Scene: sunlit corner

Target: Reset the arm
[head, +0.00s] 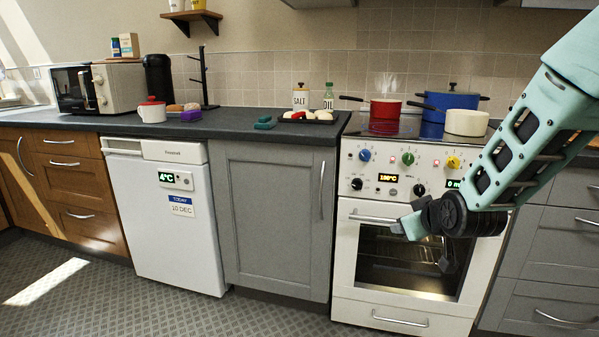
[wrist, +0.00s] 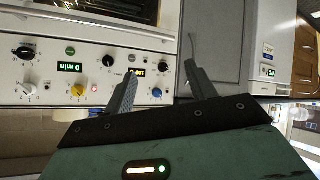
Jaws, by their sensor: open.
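My teal arm reaches in from the right in the head view. My gripper (head: 426,246) hangs in front of the white oven's door, below its knobs. In the wrist view, which is turned over, the two fingers of my gripper (wrist: 160,72) stand apart with nothing between them. The oven's control panel (wrist: 70,70) lies beyond the left finger and the grey cabinet (wrist: 215,35) beyond the right one. Part of the oven door is hidden behind my gripper in the head view.
The oven (head: 400,318) is close to my gripper. A red pot (head: 385,109), a blue pot (head: 448,100) and a cream pot (head: 467,122) stand on the hob. A tray (head: 308,121) with food sits on the dark counter. The patterned floor in front is clear.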

